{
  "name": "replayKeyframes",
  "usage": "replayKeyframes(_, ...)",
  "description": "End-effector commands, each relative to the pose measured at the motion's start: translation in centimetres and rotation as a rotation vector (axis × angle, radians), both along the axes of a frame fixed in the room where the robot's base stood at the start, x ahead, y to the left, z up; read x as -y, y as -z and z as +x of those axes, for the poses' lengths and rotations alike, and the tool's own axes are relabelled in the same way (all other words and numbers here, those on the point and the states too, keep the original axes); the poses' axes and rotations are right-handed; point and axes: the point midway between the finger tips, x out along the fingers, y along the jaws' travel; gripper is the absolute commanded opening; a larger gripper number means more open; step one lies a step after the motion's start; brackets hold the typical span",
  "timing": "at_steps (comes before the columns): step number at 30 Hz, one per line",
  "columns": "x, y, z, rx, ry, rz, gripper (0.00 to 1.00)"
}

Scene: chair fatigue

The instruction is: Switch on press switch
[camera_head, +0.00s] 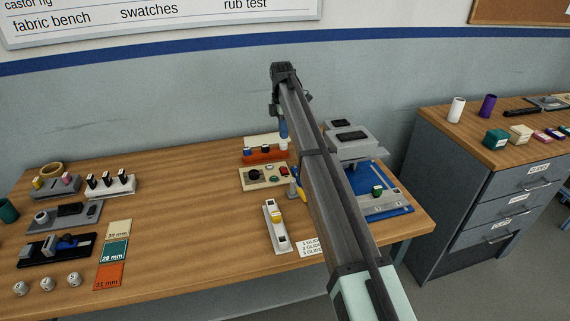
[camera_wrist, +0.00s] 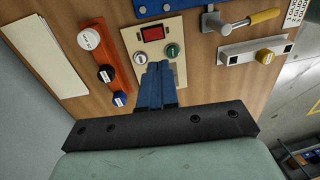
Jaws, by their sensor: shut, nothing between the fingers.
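A beige control panel (camera_head: 262,183) lies on the bench in the head view, with a red switch (camera_head: 283,170) at its right end and a black knob (camera_head: 254,174) at its left. In the wrist view the panel (camera_wrist: 133,37) shows the red switch in a black frame (camera_wrist: 153,34), a green round button (camera_wrist: 172,50) and a pale round button (camera_wrist: 140,58). My gripper (camera_head: 284,136) points down over this area with its blue fingers together and empty. In the wrist view the fingertips (camera_wrist: 158,67) overlap the panel's near part and hide some of it. I cannot tell whether they touch it.
An orange rack (camera_head: 264,155) with several round-topped items stands just behind the panel. A white fixture with a yellow knob (camera_head: 274,226) lies in front. A grey machine on a blue base (camera_head: 388,211) is at right. Bare wood (camera_head: 190,210) lies to the left.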

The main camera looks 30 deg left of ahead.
Motion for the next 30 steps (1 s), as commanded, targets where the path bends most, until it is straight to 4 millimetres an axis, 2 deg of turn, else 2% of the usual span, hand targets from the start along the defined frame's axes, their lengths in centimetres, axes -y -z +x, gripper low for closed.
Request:
replayKeyframes(4, 0.1, 0.6, -0.1, -0.001, 0.001, -0.001, 0.00)
replayKeyframes(8, 0.3, 2.2, -0.3, -0.001, 0.001, -0.002, 0.00)
replayKeyframes(24, 1.1, 11.1, -1.0, 0.000, 0.001, -0.001, 0.00)
replayKeyframes(30, 1.2, 13.1, -1.1, 0.001, 0.001, -0.001, 0.00)
